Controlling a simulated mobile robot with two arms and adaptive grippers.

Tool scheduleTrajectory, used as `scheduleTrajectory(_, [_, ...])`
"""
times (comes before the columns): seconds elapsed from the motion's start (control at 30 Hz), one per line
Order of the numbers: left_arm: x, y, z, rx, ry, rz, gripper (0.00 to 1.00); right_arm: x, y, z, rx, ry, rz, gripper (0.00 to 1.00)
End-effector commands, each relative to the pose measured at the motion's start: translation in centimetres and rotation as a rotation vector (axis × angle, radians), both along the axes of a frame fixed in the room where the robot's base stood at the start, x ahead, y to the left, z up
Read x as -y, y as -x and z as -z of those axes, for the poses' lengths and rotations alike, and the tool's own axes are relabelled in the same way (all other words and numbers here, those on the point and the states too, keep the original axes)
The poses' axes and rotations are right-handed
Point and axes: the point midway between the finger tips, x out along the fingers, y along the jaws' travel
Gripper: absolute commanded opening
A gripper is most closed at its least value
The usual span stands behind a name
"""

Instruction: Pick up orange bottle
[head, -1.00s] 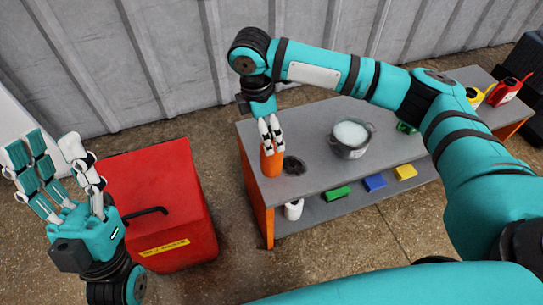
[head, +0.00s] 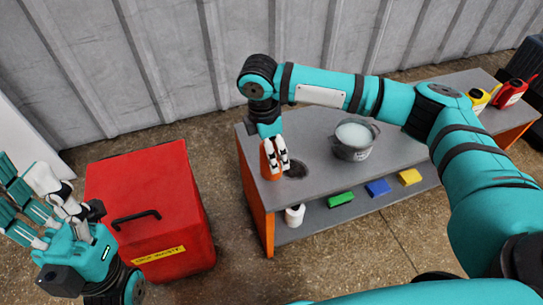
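The orange bottle (head: 267,161) stands on the grey table top (head: 317,181) near its left end. My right gripper (head: 279,168) is down at the bottle from above, its white fingers in front of and beside it, covering much of it. I cannot tell from this view whether the fingers press on the bottle. My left gripper (head: 45,215) is at the far left, fingers spread open and empty, far from the bottle.
A grey pot (head: 352,153) stands right of the bottle, with a dark round piece (head: 296,170) between. The red bin (head: 160,220) is left of the table. Green (head: 341,199), blue (head: 378,187) and yellow (head: 410,177) blocks and a white cup (head: 295,216) are on the lower shelf. Yellow and red cans stand far right.

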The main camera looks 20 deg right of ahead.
Motion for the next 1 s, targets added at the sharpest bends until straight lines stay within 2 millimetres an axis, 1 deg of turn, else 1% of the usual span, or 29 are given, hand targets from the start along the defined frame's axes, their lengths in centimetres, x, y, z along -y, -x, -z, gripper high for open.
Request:
scheduleTrajectory(0.03, [0.0,0.0,0.0,0.0,0.0,0.0,0.4,0.0,0.0,0.0,0.0,0.0,0.0,0.78])
scheduleTrajectory(0.07, [0.0,0.0,0.0,0.0,0.0,0.0,0.4,0.0,0.0,0.0,0.0,0.0,0.0,0.74])
scheduleTrajectory(0.5, [0.0,0.1,0.1,-0.004,0.001,0.001,0.4,0.0,0.0,0.0,0.0,0.0,-0.001,0.16])
scheduleTrajectory(0.6, [0.0,0.1,0.1,-0.004,0.001,0.0,0.4,-0.1,0.0,-0.1,0.002,-0.001,0.0,0.05])
scheduleTrajectory(0.87, [0.0,0.1,-0.1,-0.003,0.001,0.0,0.4,-0.1,0.0,-0.3,0.002,-0.001,0.0,0.05])
scheduleTrajectory(1.0, [-0.1,0.2,-0.7,0.001,0.003,-0.001,0.4,-0.1,-0.1,-1.1,0.002,-0.001,0.0,0.05])
